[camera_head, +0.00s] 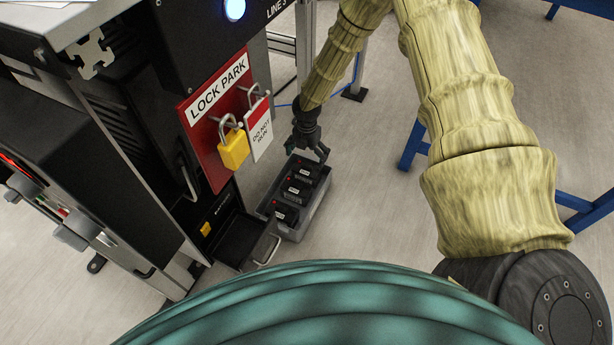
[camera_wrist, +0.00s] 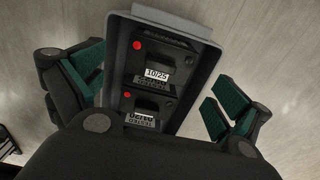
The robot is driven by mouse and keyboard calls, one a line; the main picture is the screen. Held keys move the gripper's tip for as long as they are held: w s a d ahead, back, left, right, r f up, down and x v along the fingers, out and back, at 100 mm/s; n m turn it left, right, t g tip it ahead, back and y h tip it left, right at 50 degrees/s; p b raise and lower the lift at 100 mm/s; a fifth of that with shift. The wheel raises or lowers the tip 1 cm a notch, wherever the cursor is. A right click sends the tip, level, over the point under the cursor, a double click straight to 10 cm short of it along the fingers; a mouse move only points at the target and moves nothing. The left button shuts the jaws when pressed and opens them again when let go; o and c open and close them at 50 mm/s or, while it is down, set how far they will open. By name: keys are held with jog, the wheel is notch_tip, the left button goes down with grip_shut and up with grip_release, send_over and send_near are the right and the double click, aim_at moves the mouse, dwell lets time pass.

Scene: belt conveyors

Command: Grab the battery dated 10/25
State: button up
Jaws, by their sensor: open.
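A grey bin (camera_head: 318,200) on the floor holds a row of dark batteries. In the wrist view, the battery with the white 10/25 label (camera_wrist: 157,74) sits in the bin, a red dot near its upper left. Another battery (camera_wrist: 150,105) lies below it in the picture, with a red dot and a label partly cut off by my gripper body. My gripper (camera_head: 307,148) is over the far end of the bin. In the wrist view its green-padded fingers (camera_wrist: 155,86) are spread wide, one on each side of the bin, with nothing between them gripped.
A black machine with a red LOCK PARK board (camera_head: 218,115), a yellow padlock (camera_head: 233,148) and a white tag (camera_head: 259,128) stands close left of the bin. A black open drawer (camera_head: 240,238) juts out beside the bin. Blue frame legs (camera_head: 412,145) stand right; floor between is clear.

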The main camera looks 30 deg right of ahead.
aim_at(307, 166)
jog(key=shift+s+a+f+b, duration=0.1)
jog(key=shift+s+f+b, duration=0.05)
jog(key=shift+f+b, duration=1.05)
jog(key=shift+s+a+f+b, duration=0.1)
jog(key=shift+f+b, duration=0.65)
jog(key=shift+f, duration=0.8)
jog(key=shift+r, duration=0.1)
